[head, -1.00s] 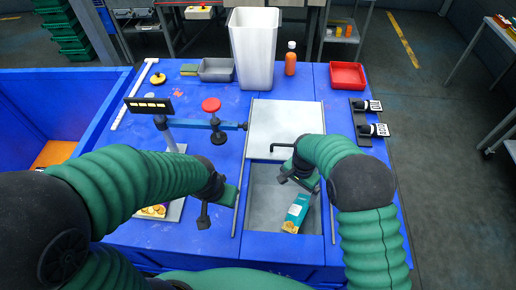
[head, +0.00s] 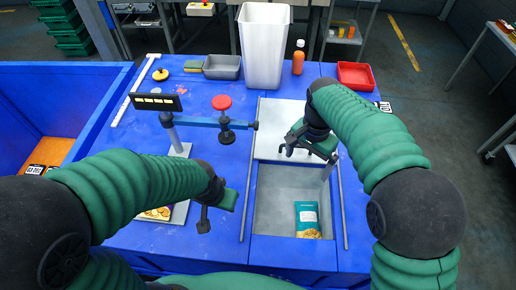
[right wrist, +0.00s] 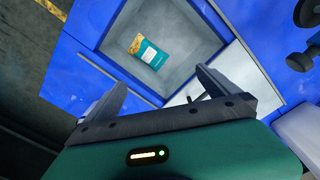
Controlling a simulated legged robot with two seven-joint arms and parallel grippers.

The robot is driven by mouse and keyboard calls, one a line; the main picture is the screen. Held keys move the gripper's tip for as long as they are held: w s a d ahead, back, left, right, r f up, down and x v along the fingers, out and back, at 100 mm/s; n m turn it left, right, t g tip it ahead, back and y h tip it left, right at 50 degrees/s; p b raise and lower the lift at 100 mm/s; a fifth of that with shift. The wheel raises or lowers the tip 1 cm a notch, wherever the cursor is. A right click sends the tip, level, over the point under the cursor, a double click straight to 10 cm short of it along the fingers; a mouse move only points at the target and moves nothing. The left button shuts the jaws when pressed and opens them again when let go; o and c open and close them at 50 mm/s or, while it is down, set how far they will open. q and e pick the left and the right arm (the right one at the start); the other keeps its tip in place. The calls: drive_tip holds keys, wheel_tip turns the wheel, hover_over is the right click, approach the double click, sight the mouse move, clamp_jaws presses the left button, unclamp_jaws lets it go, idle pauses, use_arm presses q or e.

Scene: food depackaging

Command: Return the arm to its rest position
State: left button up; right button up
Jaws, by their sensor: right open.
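My right gripper (head: 309,152) is raised over the back edge of the sunken grey bin (head: 272,205), in front of the white sliding cover (head: 280,118). In the right wrist view its two fingers (right wrist: 158,92) stand apart with nothing between them. A teal food packet (head: 307,219) lies in the bin near its front right, and it also shows in the right wrist view (right wrist: 148,52), clear of the fingers. My left gripper (head: 217,208) hangs left of the bin, near a packet on a board (head: 160,213); its jaw opening cannot be made out.
A scale-like post with a display (head: 153,102) and a blue arm with a red knob (head: 221,102) stand left of the cover. A tall white container (head: 263,50), an orange bottle (head: 298,58), a grey tray (head: 222,66) and a red tray (head: 357,75) stand at the back.

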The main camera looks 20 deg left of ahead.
use_arm(q)
drive_tip(key=f+b, duration=0.3)
drive_tip(key=shift+s+d, duration=0.1)
drive_tip(key=shift+s, duration=0.15)
drive_tip(key=shift+w+d, duration=0.35)
drive_tip(key=shift+d, duration=0.15)
use_arm(e)
drive_tip(key=shift+s+d+f+n+t, duration=0.45)
drive_tip(key=shift+s+d+f+n, duration=0.75)
drive_tip(key=shift+s+d, duration=1.9)
drive_tip(key=shift+s+d+f+n+t, duration=0.45)
drive_tip(key=shift+s+d+f, duration=1.65)
drive_tip(key=shift+d, duration=1.75)
drive_tip(key=shift+s+d+f+n+t, duration=0.4)
drive_tip(key=shift+s+d+f+n, duration=0.7)
drive_tip(key=shift+s+d, duration=2.1)
use_arm(q)
drive_tip(key=shift+s+a, duration=0.2)
drive_tip(key=shift+a, duration=0.15)
use_arm(e)
drive_tip(key=shift+w+f+m, duration=0.1)
drive_tip(key=shift+w+m, duration=0.1)
drive_tip(key=shift+m, duration=0.05)
use_arm(q)
drive_tip(key=shift+w+d, duration=0.1)
drive_tip(key=shift+d, duration=0.05)
use_arm(e)
drive_tip(key=shift+w, duration=0.1)
